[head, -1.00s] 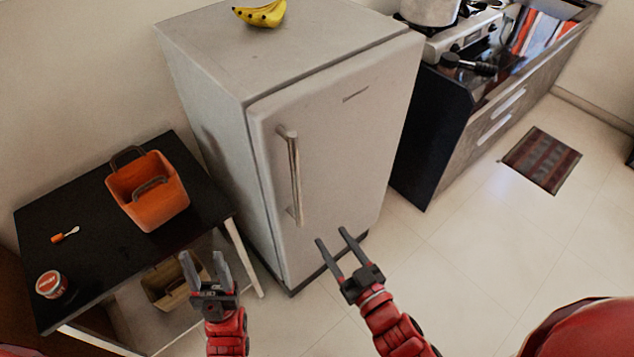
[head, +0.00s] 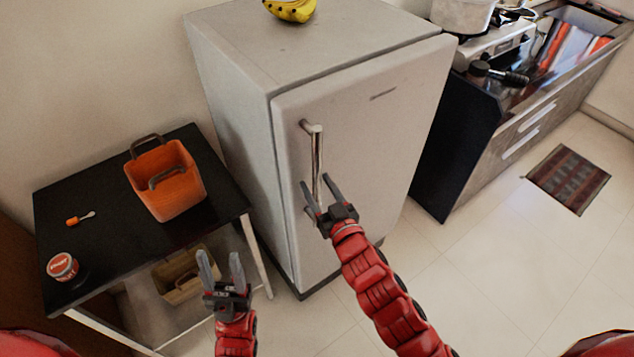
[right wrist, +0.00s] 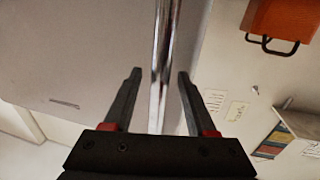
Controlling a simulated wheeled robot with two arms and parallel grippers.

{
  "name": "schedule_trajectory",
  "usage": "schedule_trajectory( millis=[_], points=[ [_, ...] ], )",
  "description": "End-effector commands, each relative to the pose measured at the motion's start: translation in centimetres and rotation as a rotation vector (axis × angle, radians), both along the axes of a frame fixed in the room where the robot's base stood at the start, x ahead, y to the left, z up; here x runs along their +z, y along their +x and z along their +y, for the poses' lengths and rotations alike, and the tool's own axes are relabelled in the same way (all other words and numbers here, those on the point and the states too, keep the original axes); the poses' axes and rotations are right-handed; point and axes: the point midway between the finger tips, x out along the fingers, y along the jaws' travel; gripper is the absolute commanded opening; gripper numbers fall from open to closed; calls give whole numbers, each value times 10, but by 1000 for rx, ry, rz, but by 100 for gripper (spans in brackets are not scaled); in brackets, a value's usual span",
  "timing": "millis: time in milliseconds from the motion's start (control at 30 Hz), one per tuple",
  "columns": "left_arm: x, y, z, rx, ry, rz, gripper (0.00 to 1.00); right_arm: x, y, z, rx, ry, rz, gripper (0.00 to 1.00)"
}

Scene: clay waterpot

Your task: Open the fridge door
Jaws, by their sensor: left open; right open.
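The white fridge (head: 365,160) stands in the middle of the head view with its door shut. Its vertical metal handle (head: 317,155) is on the left side of the door. My right gripper (head: 319,191) is open at the lower part of the handle. In the right wrist view the handle (right wrist: 163,60) runs between the two open fingers (right wrist: 160,75); whether they touch it I cannot tell. My left gripper (head: 221,268) is open and empty, low in front of the black table, away from the fridge door.
A black table (head: 105,225) left of the fridge holds an orange basket (head: 170,190), a red-lidded jar (head: 62,266) and a small orange-handled tool (head: 78,218). A tan basket (head: 180,283) is below. Bananas (head: 290,10) lie on the fridge. Floor at right is open around a mat (head: 567,180).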

Motion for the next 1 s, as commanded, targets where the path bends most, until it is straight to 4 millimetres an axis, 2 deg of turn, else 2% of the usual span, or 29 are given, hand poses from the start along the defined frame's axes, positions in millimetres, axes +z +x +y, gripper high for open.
schedule_trajectory(
  millis=[367,700,1000],
  points=[
    [1,0,0,0,0,0,50,-1,6,3,0,0,0,57],
    [1,0,0,0,0,0,50,-1,6,3,0,1,0,0],
    [1,0,0,0,0,0,50,-1,6,3,0,1,0,0]
  ],
)
